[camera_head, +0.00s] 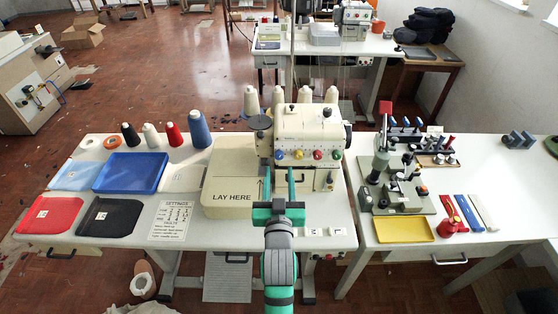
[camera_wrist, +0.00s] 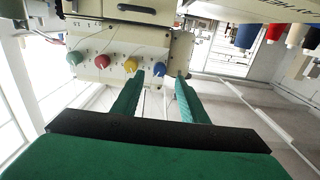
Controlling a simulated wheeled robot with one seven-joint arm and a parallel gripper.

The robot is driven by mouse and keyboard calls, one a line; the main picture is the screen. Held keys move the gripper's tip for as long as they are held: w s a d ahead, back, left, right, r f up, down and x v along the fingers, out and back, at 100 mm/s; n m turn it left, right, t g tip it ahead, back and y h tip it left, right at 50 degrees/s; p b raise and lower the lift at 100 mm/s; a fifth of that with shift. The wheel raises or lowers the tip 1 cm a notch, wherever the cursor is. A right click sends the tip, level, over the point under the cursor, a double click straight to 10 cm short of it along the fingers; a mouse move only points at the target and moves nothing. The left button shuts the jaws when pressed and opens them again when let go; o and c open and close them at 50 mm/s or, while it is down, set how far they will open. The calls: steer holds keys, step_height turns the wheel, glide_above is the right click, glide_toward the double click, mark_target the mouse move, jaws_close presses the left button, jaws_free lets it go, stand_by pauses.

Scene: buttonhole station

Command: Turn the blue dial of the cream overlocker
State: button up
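The cream overlocker (camera_head: 312,124) stands on the middle table with a row of coloured dials on its front. The blue dial (camera_head: 279,154) is at the left end of the row; in the wrist view the blue dial (camera_wrist: 159,69) is at the right end. My gripper (camera_head: 279,170) is open and empty in front of the machine. In the wrist view my gripper's fingertips (camera_wrist: 160,75) stand apart on either side of the blue dial, with a gap on each side. I cannot tell whether the tips reach as deep as the dial.
A yellow dial (camera_head: 298,155), a red dial (camera_head: 317,155) and a green dial (camera_head: 336,154) continue the row to the right. A beige "LAY HERE" board (camera_head: 231,199) lies left of my gripper. Thread cones, including a blue one (camera_head: 199,129), stand further left. A fixture (camera_head: 398,178) stands on the right table.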

mark_target(279, 158)
steer(key=shift+w, duration=3.2)
steer(key=shift+c, duration=0.4)
jaws_close()
